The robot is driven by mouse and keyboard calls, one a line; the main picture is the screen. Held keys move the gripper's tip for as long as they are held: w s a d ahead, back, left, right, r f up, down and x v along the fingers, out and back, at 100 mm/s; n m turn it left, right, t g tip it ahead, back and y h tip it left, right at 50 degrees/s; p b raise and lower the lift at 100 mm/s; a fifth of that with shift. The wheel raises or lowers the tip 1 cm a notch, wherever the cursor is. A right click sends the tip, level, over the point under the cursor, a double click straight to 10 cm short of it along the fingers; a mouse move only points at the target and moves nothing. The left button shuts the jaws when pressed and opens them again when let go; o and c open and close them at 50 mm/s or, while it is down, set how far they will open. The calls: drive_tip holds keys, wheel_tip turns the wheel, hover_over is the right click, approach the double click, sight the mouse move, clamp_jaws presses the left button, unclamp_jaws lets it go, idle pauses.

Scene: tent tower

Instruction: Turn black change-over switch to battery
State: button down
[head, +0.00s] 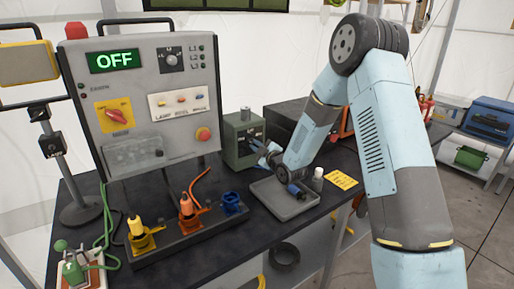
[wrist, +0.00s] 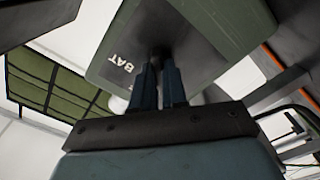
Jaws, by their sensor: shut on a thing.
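The green-grey switch box (head: 240,131) stands on the dark table, right of the big control panel. It fills the top of the wrist view (wrist: 222,30), with a dark face plate and white "BAT" lettering (wrist: 121,69). The black change-over switch (wrist: 160,52) is on that face, mostly hidden by my fingers. My gripper (head: 264,149) reaches the box face from the right. In the wrist view my gripper (wrist: 161,72) is shut on the switch's black handle. The handle's exact angle is hard to tell.
The grey control panel (head: 140,95) shows a green "OFF" display (head: 114,61). Yellow, orange and blue connectors (head: 187,211) stand in front of the panel.

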drive_tip(key=shift+s+a+f+m, duration=0.1)
drive_tip(key=shift+s+m, duration=0.05)
drive_tip(key=shift+m, duration=5.3)
drive_tip(key=shift+s+a+f+m, duration=0.1)
drive_tip(key=shift+m, duration=5.35)
drive_tip(key=c, duration=1.2)
unclamp_jaws()
drive_tip(key=shift+r, duration=0.1)
drive_tip(key=shift+o, duration=0.2)
drive_tip(key=v, duration=1.3)
drive_tip(key=shift+s+d, duration=0.2)
drive_tip(key=shift+s, duration=0.05)
